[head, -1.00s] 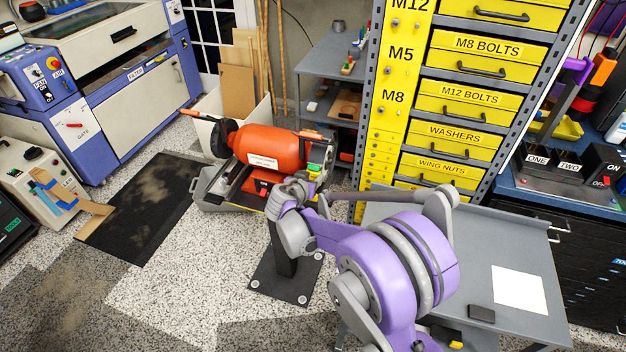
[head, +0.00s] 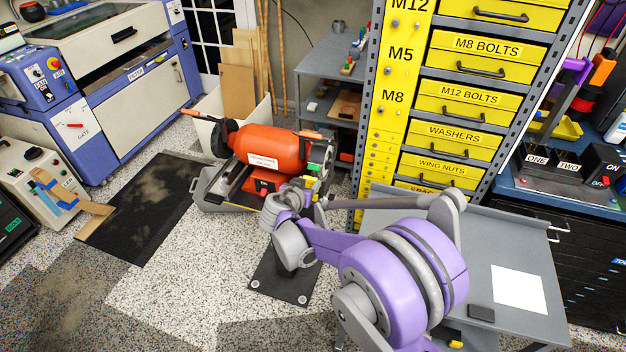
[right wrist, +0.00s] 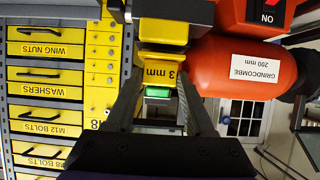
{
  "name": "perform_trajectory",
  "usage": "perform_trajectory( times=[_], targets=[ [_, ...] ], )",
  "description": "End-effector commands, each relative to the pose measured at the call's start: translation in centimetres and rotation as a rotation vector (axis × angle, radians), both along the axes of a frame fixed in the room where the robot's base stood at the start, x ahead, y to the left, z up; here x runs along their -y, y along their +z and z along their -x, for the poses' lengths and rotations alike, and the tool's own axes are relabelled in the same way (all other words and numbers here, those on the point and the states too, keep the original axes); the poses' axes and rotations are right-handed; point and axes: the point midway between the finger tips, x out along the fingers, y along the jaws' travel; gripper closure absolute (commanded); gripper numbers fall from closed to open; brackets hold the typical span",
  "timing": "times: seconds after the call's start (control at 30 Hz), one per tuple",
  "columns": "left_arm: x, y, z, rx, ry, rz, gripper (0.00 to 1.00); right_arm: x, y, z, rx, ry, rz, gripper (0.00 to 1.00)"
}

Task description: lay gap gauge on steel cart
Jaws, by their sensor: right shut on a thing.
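The gap gauge (right wrist: 160,72) is a yellow block marked "3 mm" with a green part, seen in the right wrist view. My right gripper (right wrist: 158,88) is shut on it, one finger on each side. In the head view my right gripper (head: 318,188) is at the right end of the orange bench grinder (head: 270,148), largely hidden by my purple arm. I cannot tell whether the gauge touches the grinder. The steel cart (head: 520,245) is at the lower right, its grey top partly covered by my arm. My left gripper is not in view.
A white sheet (head: 519,289) and a small dark block (head: 481,312) lie on the cart top. The yellow drawer cabinet (head: 460,100) stands behind the cart. The grinder's pedestal base (head: 285,285) is on the floor. Bare cart top shows behind the sheet.

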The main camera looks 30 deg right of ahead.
Motion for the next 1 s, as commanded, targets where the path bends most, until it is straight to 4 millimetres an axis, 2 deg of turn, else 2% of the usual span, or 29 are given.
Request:
perform_trajectory(
  times=[0.63,1.0],
  targets=[
    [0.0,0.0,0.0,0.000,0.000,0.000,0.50,-2.1,0.0,1.8,0.000,0.000,0.000,1.00],
    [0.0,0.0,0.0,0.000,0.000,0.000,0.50,-2.2,0.0,1.9,0.000,0.000,0.000,1.00]
  ],
)
